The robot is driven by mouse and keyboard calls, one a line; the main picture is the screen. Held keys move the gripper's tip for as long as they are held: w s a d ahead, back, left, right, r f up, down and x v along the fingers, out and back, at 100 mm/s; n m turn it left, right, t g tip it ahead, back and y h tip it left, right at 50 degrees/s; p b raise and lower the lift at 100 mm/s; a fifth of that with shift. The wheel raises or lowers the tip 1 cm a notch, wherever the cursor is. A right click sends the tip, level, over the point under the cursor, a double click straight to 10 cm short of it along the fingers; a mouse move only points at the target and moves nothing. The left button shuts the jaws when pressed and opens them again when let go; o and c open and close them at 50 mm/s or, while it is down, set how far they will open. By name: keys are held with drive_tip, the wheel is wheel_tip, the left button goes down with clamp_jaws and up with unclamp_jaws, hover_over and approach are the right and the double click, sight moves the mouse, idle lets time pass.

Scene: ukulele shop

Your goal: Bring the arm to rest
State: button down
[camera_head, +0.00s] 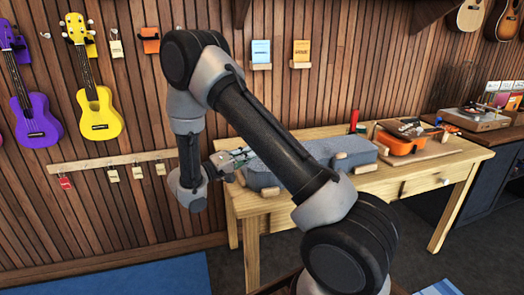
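My arm rises from the lower right, bends at an elbow at the upper middle, and drops to the wrist at centre left. My gripper (236,158) points right, by the left end of a wooden workbench (240,205). Its fingers are small here and I cannot tell whether they are open or shut. I see no object clearly held. Behind and beside it a blue-grey padded block (262,177) with wooden pegs lies on the bench. My arm hides part of this block.
An orange ukulele (402,143) lies on a board at the bench's right. A purple ukulele (35,120) and a yellow ukulele (98,112) hang on the slatted wall. A tag rail (95,163) is left of my wrist. A blue mat (150,277) covers floor below.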

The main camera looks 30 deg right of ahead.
drive_tip(key=a+f, duration=0.1)
drive_tip(key=a, duration=0.3)
drive_tip(key=s+d+f+n+g+y, duration=0.2)
drive_tip(key=s+f+n+g, duration=0.1)
drive_tip(key=s+f+n, duration=0.25)
drive_tip(key=s+d+r+n+g+y, duration=0.15)
drive_tip(key=s+r+g+y, duration=0.25)
drive_tip(key=s+y, duration=0.4)
drive_tip(key=s+r+m+t+y, duration=0.3)
drive_tip(key=s+r+t+y, duration=0.6)
drive_tip(key=s+r, duration=0.7)
drive_tip(key=shift+d+r+m, duration=0.4)
drive_tip(key=shift+r, duration=0.55)
